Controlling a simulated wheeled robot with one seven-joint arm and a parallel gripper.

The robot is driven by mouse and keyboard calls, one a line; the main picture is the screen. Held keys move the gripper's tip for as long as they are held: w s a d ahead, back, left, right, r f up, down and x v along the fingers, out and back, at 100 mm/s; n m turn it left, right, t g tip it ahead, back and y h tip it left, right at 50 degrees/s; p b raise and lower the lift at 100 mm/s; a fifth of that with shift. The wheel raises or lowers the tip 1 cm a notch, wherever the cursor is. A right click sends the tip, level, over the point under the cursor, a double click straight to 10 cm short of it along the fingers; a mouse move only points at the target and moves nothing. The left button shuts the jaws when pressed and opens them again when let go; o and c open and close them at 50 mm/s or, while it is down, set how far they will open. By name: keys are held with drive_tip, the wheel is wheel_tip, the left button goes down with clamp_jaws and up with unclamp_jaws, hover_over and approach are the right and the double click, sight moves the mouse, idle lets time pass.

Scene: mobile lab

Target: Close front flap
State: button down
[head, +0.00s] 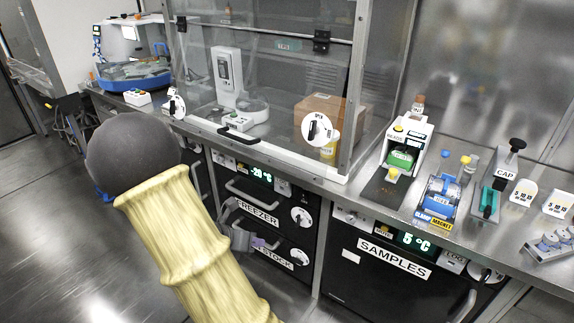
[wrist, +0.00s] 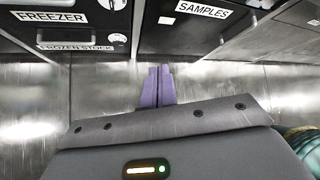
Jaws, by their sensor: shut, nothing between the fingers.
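A clear-walled enclosure (head: 268,75) stands on the bench in the head view. Its clear front panel hangs below black hinges (head: 321,41), above a white sill (head: 265,147). I take this panel for the front flap; how far it stands open is hard to tell through the glass. A round white dial (head: 318,129) with a black knob shows at its right. My gripper (head: 264,243) is low in front of the freezer drawers, well below the flap. Its purple fingers (wrist: 159,70) are together and empty in the wrist view. The flap is not in the wrist view.
The freezer drawers (head: 258,212) and the samples fridge (head: 391,258) sit under the bench. A cardboard box (head: 330,113) and a white device (head: 229,80) are inside the enclosure. A blue magnet device (head: 438,197) stands at the right. The floor (head: 95,230) at left is clear.

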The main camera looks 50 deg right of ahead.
drive_tip(key=w+d+r+n+t+h+p, duration=0.3)
drive_tip(key=w+d+r+n, duration=0.4)
drive_tip(key=n, duration=0.8)
drive_tip(key=d+h+p, duration=0.1)
drive_tip(key=d+h, duration=0.1)
drive_tip(key=d, duration=0.1)
drive_tip(key=shift+w+t+h+p, duration=0.2)
drive_tip(key=shift+t+h+p, duration=0.1)
drive_tip(key=shift+t+h, duration=0.1)
drive_tip(key=shift+d, duration=0.1)
approach(293, 172)
drive_tip(key=s+x, duration=0.1)
drive_tip(key=x, duration=0.6)
drive_tip(key=shift+w+f, duration=0.1)
drive_tip(key=shift+w, duration=0.6)
drive_tip(key=shift+s, duration=0.15)
